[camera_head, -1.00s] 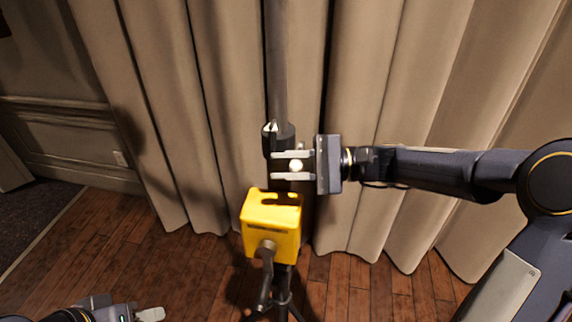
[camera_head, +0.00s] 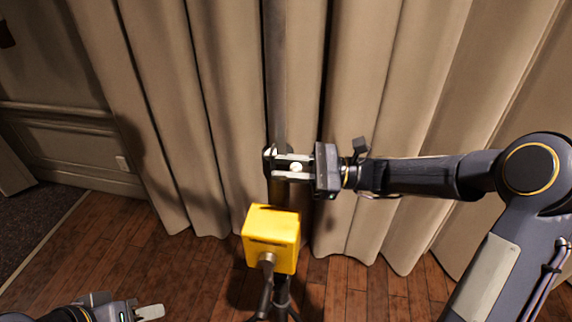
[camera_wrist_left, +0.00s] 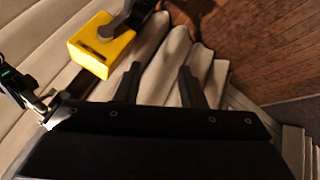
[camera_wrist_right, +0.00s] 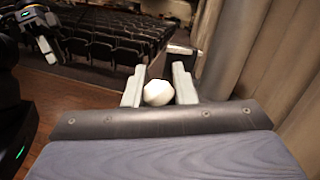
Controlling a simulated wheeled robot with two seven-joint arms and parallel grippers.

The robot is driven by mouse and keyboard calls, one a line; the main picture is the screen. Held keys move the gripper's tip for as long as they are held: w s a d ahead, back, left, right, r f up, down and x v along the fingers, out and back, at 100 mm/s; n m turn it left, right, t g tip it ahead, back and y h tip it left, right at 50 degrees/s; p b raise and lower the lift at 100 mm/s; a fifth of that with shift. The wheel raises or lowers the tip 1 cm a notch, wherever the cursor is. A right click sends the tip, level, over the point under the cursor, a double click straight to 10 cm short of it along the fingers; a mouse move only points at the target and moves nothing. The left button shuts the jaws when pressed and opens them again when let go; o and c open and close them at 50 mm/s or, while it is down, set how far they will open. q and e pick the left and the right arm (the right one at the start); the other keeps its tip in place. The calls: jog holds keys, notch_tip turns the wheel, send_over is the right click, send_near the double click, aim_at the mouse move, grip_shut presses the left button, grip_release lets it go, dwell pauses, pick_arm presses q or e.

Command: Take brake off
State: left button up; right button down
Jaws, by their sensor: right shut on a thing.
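A yellow box (camera_head: 270,238) with a grey crank (camera_head: 266,282) on its front stands on a dark stand in the head view. A grey pole (camera_head: 278,80) rises behind it, with a dark collar (camera_head: 268,160) just above the box. My right gripper (camera_head: 290,166) is at the collar, shut on a white round knob (camera_head: 297,167). The knob (camera_wrist_right: 158,93) sits between both fingers in the right wrist view. My left gripper (camera_head: 152,312) is low at the bottom left, away from the box. Its fingers (camera_wrist_left: 160,85) are apart and empty in the left wrist view.
Tall beige curtains (camera_head: 370,80) hang close behind the pole. A wooden floor (camera_head: 120,250) lies below, clear to the left. Rows of dark seats (camera_wrist_right: 100,40) show in the right wrist view.

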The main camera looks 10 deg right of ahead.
pick_arm(q)
jog(key=shift+r+p, duration=0.3)
jog(key=shift+r, duration=0.2)
